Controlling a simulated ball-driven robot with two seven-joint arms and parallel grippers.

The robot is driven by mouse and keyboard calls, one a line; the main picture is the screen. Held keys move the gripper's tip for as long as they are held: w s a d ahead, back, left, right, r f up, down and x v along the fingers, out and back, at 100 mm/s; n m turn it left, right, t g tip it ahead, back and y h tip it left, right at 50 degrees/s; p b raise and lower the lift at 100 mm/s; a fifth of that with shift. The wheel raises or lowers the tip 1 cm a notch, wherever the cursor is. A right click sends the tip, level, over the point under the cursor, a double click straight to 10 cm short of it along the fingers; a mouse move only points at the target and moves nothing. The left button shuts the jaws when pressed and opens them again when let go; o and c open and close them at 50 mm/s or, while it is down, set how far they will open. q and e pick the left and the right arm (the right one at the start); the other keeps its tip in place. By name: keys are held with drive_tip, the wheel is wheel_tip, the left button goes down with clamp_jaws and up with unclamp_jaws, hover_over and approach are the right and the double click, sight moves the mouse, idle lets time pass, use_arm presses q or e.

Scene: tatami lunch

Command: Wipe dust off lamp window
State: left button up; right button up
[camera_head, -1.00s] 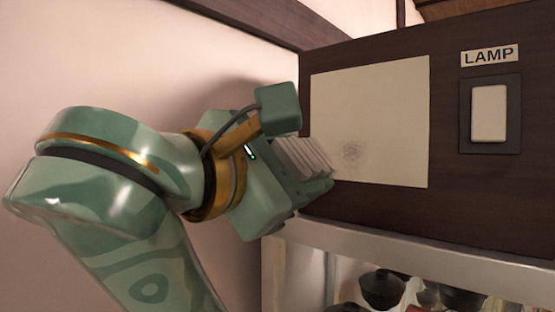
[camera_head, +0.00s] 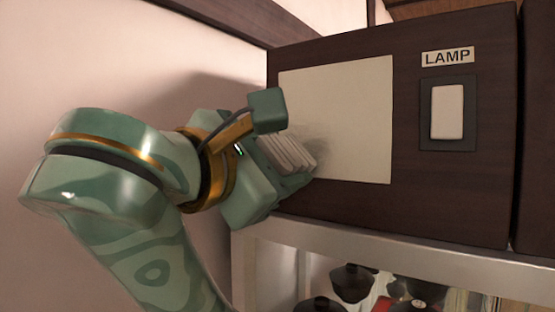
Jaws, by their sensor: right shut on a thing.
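The lamp window (camera_head: 350,110) is a pale cream panel on the front of a dark wooden box. A faint grey dust smudge (camera_head: 317,140) shows on its lower left part, partly hidden by my gripper and what it holds. My right gripper (camera_head: 295,165) is shut on a pale, ridged, cloth-like thing (camera_head: 288,152). This thing overlaps the window's lower left area beside the smudge; I cannot tell for sure whether it touches the panel. My left gripper is not in view.
A LAMP label (camera_head: 447,57) and a white rocker switch (camera_head: 447,112) are right of the window. Below the box, a light shelf (camera_head: 380,250) holds dark pots (camera_head: 352,283) and a red item (camera_head: 415,303). A plain wall (camera_head: 110,60) is on the left.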

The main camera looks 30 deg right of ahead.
drive_tip(key=shift+x, duration=1.05)
drive_tip(key=shift+s+d+b, duration=0.2)
drive_tip(key=shift+s+d, duration=0.05)
drive_tip(key=shift+s, duration=0.4)
drive_tip(key=shift+s+d+b, duration=0.2)
drive_tip(key=shift+s+d, duration=0.05)
drive_tip(key=shift+s, duration=0.35)
drive_tip(key=shift+s+d+b, duration=0.2)
drive_tip(key=shift+s+d, duration=0.05)
drive_tip(key=shift+s, duration=0.4)
drive_tip(key=shift+w+a+p, duration=0.15)
drive_tip(key=shift+w+a, duration=0.1)
drive_tip(key=shift+w, duration=0.4)
drive_tip(key=shift+w+a+p, duration=0.1)
drive_tip(key=shift+w+a, duration=0.15)
drive_tip(key=shift+w, duration=0.35)
drive_tip(key=shift+w+a+p, duration=0.15)
drive_tip(key=shift+w+a, duration=0.1)
drive_tip(key=shift+w, duration=0.4)
drive_tip(key=shift+s+a, duration=0.1)
drive_tip(key=shift+a, duration=0.25)
drive_tip(key=v, duration=0.5)
drive_tip(key=shift+s, duration=0.1)
